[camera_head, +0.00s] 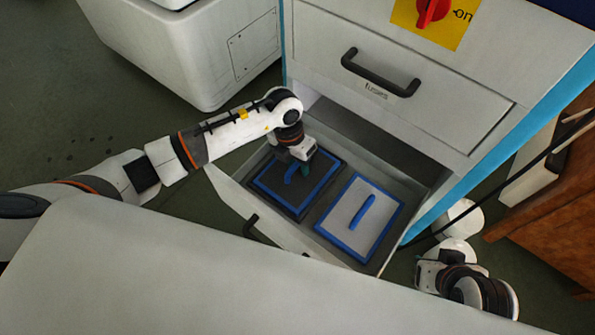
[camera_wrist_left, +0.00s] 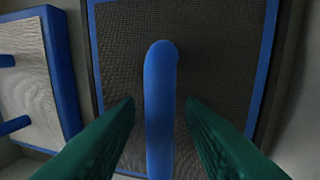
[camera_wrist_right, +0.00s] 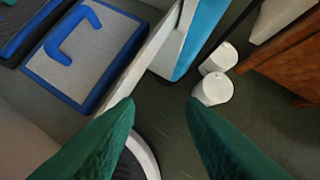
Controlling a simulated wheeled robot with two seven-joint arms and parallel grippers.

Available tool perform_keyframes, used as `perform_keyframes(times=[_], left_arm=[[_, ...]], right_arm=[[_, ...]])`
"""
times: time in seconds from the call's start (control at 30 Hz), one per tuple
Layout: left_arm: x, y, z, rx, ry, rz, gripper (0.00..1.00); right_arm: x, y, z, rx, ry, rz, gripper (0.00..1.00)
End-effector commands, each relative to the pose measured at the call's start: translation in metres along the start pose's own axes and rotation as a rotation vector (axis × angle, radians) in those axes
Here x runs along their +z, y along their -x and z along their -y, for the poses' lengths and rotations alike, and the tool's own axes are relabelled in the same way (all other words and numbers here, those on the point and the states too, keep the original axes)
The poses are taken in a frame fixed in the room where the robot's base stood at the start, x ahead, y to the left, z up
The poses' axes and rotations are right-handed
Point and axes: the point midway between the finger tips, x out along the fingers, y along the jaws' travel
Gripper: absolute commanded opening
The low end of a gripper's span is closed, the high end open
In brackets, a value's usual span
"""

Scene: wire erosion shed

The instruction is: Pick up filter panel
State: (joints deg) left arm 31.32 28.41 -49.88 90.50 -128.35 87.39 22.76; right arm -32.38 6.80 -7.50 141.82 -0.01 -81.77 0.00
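Two blue-framed filter panels lie side by side in an open drawer. The dark mesh panel (camera_head: 319,181) is on the left in the head view, and the pale panel (camera_head: 345,218) is on the right. Each has a blue bar handle. My left gripper (camera_head: 305,170) is over the dark panel. In the left wrist view its open green fingers (camera_wrist_left: 159,101) stand on either side of the dark panel's handle (camera_wrist_left: 160,75), with gaps showing. My right gripper (camera_wrist_right: 159,102) is open and empty, outside the drawer; the pale panel (camera_wrist_right: 85,60) shows at upper left in its view.
The drawer's front (camera_head: 290,238) carries a dark handle. White cylinders (camera_wrist_right: 213,90) and a brown wooden piece (camera_wrist_right: 290,60) stand at right. A white machine (camera_head: 200,50) stands at left.

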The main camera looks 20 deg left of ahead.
Motion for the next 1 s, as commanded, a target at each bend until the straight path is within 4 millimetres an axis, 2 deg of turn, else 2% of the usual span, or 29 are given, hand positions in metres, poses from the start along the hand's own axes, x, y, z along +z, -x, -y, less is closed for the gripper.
perform_keyframes(times=[0.03,0.2,0.57,0.63,0.8,1.0], left_arm=[[0.000,0.000,0.000,0.000,0.000,0.000,0.27],[0.000,0.000,0.000,0.000,0.000,0.000,0.00],[-0.001,0.004,0.000,0.000,0.000,-0.002,0.00],[-0.001,0.010,-0.001,-0.001,-0.001,-0.003,0.00],[-0.002,0.037,-0.007,-0.001,-0.003,-0.006,0.00],[-0.001,0.077,-0.015,-0.002,-0.001,-0.004,0.00]], right_arm=[[0.000,0.000,0.000,0.000,0.000,-0.001,0.36],[0.000,0.000,0.000,0.000,0.000,-0.001,0.36],[0.000,0.001,0.000,-0.001,0.000,-0.005,0.36],[-0.008,0.003,0.001,-0.001,-0.001,-0.043,0.36],[-0.031,0.015,0.004,-0.007,-0.006,-0.174,0.36],[-0.025,0.023,0.004,-0.007,-0.005,-0.166,0.36]])
